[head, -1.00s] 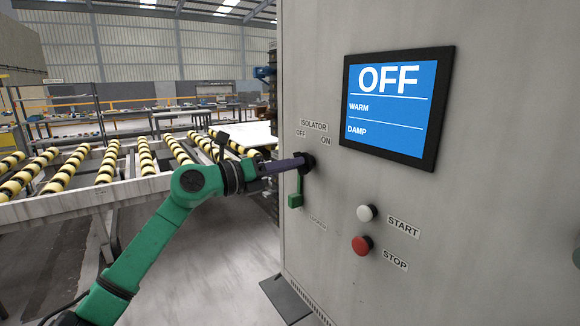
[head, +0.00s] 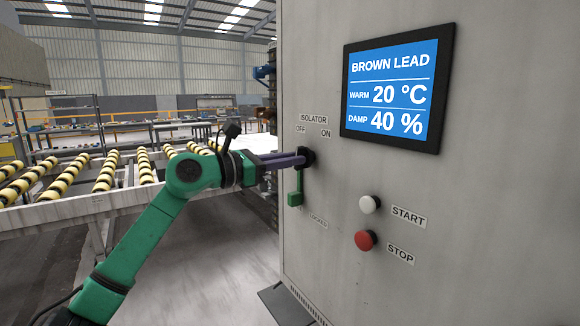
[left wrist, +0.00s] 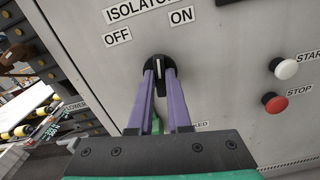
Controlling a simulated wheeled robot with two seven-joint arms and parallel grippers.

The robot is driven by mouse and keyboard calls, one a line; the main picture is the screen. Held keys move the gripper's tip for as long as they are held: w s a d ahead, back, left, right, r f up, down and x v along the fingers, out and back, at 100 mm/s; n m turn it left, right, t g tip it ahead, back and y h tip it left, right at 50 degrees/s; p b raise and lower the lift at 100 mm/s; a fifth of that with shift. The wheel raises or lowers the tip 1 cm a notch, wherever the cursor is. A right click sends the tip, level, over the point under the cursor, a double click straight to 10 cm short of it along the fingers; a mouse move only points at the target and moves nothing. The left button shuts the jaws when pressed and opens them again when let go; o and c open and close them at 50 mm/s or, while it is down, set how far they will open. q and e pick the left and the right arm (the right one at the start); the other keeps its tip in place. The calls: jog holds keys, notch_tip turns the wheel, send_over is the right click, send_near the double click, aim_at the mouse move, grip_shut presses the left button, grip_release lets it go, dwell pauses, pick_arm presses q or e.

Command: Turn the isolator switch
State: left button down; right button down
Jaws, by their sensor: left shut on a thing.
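The isolator switch (head: 306,156) is a black round knob on the grey cabinet, below the labels ISOLATOR, OFF and ON. In the left wrist view the knob (left wrist: 158,68) has a white mark that points nearly straight up. My left gripper (left wrist: 159,74) has its purple fingers shut on the knob, one on each side. In the head view the left gripper (head: 300,158) reaches it from the left. A green padlock-like piece (head: 295,198) hangs below the knob. The screen (head: 396,92) reads BROWN LEAD, WARM 20 °C, DAMP 40 %. My right gripper is not in view.
A white START button (head: 369,204) and a red STOP button (head: 365,240) stick out of the cabinet to the lower right of the switch. A roller conveyor (head: 100,195) with yellow and black rollers stands left of the cabinet, behind my arm.

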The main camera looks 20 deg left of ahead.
pick_arm(q)
jog(key=m+b, duration=0.2)
jog(key=m, duration=0.3)
jog(key=shift+m, duration=0.3)
dwell(0.4)
jog(key=c, duration=0.9)
grip_release()
jog(key=shift+o, duration=0.2)
jog(key=shift+s, duration=0.1)
jog(key=b+v, duration=0.6)
jog(key=v, duration=0.8)
jog(key=shift+s, duration=0.25)
